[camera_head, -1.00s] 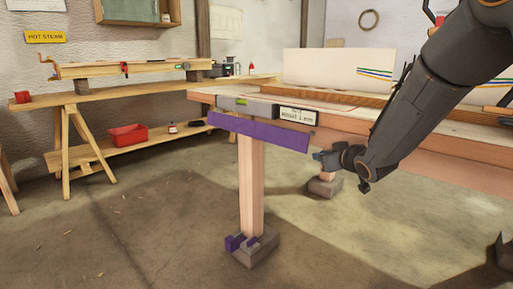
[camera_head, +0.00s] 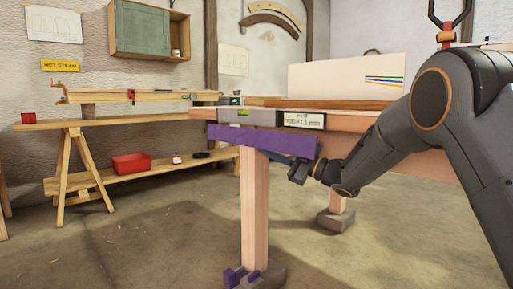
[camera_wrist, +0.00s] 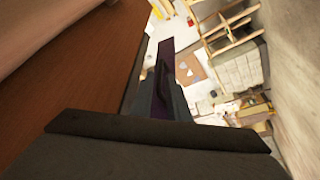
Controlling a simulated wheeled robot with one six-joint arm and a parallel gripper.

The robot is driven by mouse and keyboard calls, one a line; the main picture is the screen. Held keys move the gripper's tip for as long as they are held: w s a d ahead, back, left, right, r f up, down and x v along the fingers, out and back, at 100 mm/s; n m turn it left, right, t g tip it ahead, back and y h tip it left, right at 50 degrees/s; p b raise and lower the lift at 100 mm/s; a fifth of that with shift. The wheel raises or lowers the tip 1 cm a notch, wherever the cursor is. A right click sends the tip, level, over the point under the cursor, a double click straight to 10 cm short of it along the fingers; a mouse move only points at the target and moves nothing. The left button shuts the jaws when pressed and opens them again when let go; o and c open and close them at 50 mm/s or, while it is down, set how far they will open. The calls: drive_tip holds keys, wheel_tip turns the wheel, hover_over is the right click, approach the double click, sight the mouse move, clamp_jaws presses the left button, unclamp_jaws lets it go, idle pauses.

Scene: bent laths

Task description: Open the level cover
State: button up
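A grey level (camera_head: 247,117) with a small green vial lies along the front edge of the workbench, with a lettered white label (camera_head: 302,121) at its right end. A long purple board (camera_head: 255,138), perhaps the level's cover, slants just below it, its right end lower. My gripper (camera_head: 298,171) is at the lower right end of this board, close to or touching it. In the wrist view the purple strip (camera_wrist: 164,62) runs up from between the dark finger parts (camera_wrist: 160,100). Whether they grip it is hidden.
The workbench (camera_head: 400,158) stands to the right on wooden legs with grey feet; purple blocks (camera_head: 238,275) sit at the near foot. A side bench with a red bin (camera_head: 130,163) is at the left. The floor between is clear.

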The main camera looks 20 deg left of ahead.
sight(254, 142)
drive_tip(key=shift+b+x, duration=0.95)
drive_tip(key=shift+x, duration=1.8)
clamp_jaws()
